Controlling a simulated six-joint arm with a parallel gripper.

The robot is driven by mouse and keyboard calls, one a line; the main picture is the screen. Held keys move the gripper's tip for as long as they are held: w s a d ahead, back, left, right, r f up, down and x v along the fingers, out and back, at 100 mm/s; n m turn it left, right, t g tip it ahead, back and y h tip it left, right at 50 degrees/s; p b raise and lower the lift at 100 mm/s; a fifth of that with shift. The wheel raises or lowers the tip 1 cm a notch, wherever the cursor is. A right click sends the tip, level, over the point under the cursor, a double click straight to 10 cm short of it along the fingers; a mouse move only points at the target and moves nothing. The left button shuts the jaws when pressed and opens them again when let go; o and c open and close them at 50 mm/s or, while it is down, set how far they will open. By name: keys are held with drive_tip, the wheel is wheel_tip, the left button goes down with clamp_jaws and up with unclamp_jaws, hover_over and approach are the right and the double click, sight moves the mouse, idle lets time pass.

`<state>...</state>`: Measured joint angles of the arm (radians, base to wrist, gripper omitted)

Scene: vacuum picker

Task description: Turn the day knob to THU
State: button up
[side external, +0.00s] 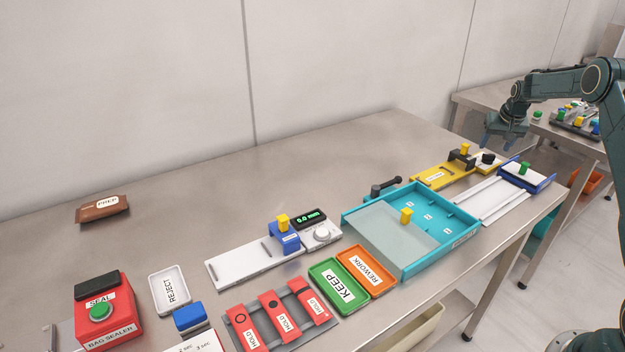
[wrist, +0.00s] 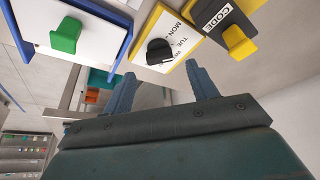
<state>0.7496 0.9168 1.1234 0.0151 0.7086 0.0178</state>
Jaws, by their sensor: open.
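The day knob (wrist: 160,50) is round and black on a white plate with a yellow edge, just beyond my fingertips in the wrist view. MON and TUE can be read beside it, and another label is partly visible; I cannot make out THU or where the knob points. In the side view the knob (side external: 488,157) sits at the right end of the yellow device (side external: 432,178). My gripper (side external: 498,145) hangs above and close to the knob. In the wrist view my gripper (wrist: 162,87) is open and empty, its blue-grey fingers apart and not visibly touching the knob.
A black and yellow CODE part (wrist: 238,42) stands beside the knob plate. On the other side is a blue-edged white block with a green handle (wrist: 66,35). A teal tray (side external: 466,237) and white rails (side external: 487,200) lie nearby.

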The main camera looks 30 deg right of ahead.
sight(490, 154)
drive_tip(key=shift+x, duration=2.15)
drive_tip(key=c, duration=1)
